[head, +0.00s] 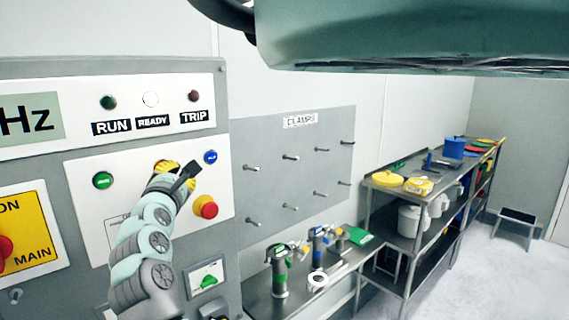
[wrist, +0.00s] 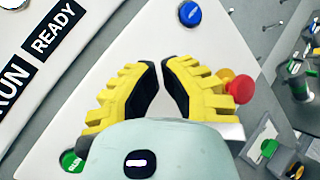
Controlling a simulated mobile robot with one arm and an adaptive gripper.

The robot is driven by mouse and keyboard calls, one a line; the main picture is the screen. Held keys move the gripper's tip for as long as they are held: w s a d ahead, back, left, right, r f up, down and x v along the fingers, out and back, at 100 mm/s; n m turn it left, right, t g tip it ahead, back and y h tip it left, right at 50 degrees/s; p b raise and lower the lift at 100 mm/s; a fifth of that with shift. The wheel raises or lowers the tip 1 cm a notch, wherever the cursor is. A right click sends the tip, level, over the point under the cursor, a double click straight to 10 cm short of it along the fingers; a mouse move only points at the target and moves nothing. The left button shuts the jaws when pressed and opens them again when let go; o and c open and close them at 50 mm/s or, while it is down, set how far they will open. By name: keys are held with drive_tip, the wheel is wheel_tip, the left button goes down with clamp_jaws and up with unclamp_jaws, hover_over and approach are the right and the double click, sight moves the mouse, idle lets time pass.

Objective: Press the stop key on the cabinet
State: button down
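The grey cabinet (head: 232,170) fills the left of the head view, with a white key panel (head: 85,205). The panel bears a green key (head: 103,180), a blue key (head: 210,157) and a red mushroom button (head: 208,208) on a yellow base. The wrist view also shows the green key (wrist: 72,160), the blue key (wrist: 190,14) and the red button (wrist: 240,88). No key marked stop can be read; my gripper hides part of the panel. My gripper (head: 188,172) is in front of the panel between these keys. Its yellow fingers (wrist: 160,64) nearly meet at the tips, with nothing between them.
RUN, READY and TRIP lamps (head: 151,99) sit above the panel, and a yellow main switch plate (head: 28,228) is at left. A clamp peg board (head: 300,165) hangs to the right. Below it is a bench (head: 335,285) with clamps; shelving (head: 405,222) stands farther right.

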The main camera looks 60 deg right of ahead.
drive_tip(key=s, duration=0.2)
drive_tip(key=s+a+p, duration=0.1)
drive_tip(key=s, duration=0.1)
drive_tip(key=shift+s+p, duration=0.1)
drive_tip(key=shift+p, duration=0.2)
idle(0.6)
